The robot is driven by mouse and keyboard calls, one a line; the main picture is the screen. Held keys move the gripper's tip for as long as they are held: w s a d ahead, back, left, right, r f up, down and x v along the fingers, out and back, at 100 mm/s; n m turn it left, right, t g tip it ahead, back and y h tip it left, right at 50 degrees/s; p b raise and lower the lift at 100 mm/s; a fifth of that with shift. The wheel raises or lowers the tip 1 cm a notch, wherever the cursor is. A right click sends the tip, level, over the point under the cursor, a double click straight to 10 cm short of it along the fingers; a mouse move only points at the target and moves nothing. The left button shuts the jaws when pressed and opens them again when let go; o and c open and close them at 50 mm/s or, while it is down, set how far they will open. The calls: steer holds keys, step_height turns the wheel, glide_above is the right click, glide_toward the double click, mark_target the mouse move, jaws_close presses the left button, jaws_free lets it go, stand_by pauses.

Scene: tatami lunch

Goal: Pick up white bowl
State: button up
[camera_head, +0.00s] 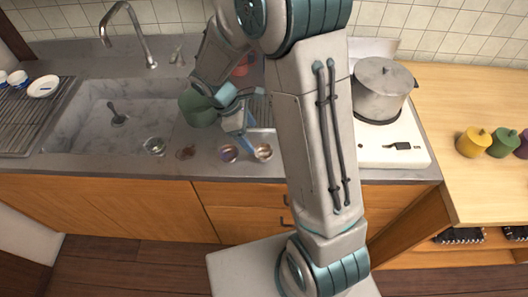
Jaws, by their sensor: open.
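A white, shallow round dish (43,86), which looks like the white bowl, sits on the ribbed drainboard at the far left. Its exact depth is hard to tell. My gripper (243,148) is open over the counter right of the sink, far to the right of the white dish. Its fingers point down close to two small bowls, one with purple contents (228,154) and one brownish (263,152). I cannot tell whether they touch. My arm hides part of the counter behind it.
A sink (90,125) with a ladle and a tall faucet (148,50) lies between my gripper and the drainboard (25,120). A green vessel (195,110) stands beside my gripper. A steel pot (382,90) is at right, with several coloured jars beyond.

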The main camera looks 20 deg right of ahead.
mark_target(266, 155)
steer(key=shift+p+x, duration=0.65)
steer(key=shift+x, duration=3.6)
steer(key=c, duration=1.1)
steer(key=shift+o, duration=0.2)
steer(key=shift+r, duration=0.15)
steer(key=shift+r, duration=0.55)
step_height(266, 155, up, 2)
steer(key=shift+r+b, duration=0.2)
steer(key=shift+b, duration=0.15)
steer(key=s+d+r, duration=0.2)
steer(key=s+r, duration=0.1)
steer(key=s, duration=0.2)
steer(key=s+d+r+b, duration=0.1)
steer(key=s+d+r, duration=0.1)
steer(key=s+r, duration=0.2)
steer(key=shift+s+d, duration=0.3)
steer(key=shift+s, duration=0.6)
